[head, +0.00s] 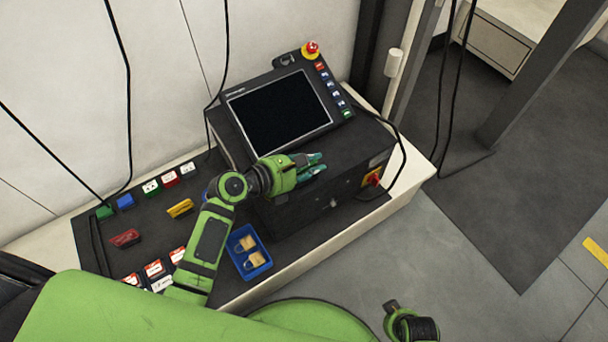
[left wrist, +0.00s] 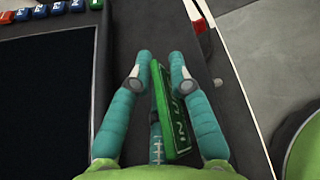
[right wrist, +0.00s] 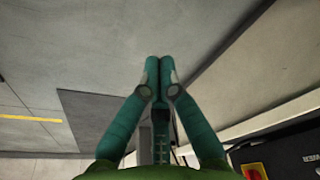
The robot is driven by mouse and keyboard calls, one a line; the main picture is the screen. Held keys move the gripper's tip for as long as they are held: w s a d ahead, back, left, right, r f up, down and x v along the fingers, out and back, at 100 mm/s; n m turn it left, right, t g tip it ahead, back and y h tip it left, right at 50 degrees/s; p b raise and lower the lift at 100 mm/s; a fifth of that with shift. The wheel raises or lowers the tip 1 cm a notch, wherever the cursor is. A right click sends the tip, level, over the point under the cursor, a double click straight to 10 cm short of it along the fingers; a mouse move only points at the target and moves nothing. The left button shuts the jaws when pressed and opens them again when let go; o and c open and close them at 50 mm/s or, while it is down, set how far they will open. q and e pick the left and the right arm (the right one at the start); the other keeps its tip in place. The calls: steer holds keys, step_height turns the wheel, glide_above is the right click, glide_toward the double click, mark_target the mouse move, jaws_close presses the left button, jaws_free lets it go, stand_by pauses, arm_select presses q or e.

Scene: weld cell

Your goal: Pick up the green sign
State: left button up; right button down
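The green sign (left wrist: 172,120) is a flat piece with white lettering, part of it reading "IN U". In the left wrist view it lies between the teal fingers of my left gripper (left wrist: 161,62), reaching back toward the palm. The gripper is shut on it. In the head view my left gripper (head: 314,165) is above the dark control box, and the sign is hardly distinguishable between the fingers. My right gripper (right wrist: 158,66) has its fingertips together in the right wrist view, with nothing seen between them.
The control box (head: 350,150) carries a screen (head: 280,112), buttons and a red emergency stop (head: 311,48). A blue tray (head: 236,236) with padlocks stands before it. Several coloured tags and a yellow piece (head: 180,208) lie on the dark mat at left. Cables hang nearby.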

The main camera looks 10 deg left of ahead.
arm_select(q)
jaws_close()
steer(key=shift+r+p, duration=0.25)
steer(key=shift+p, duration=0.05)
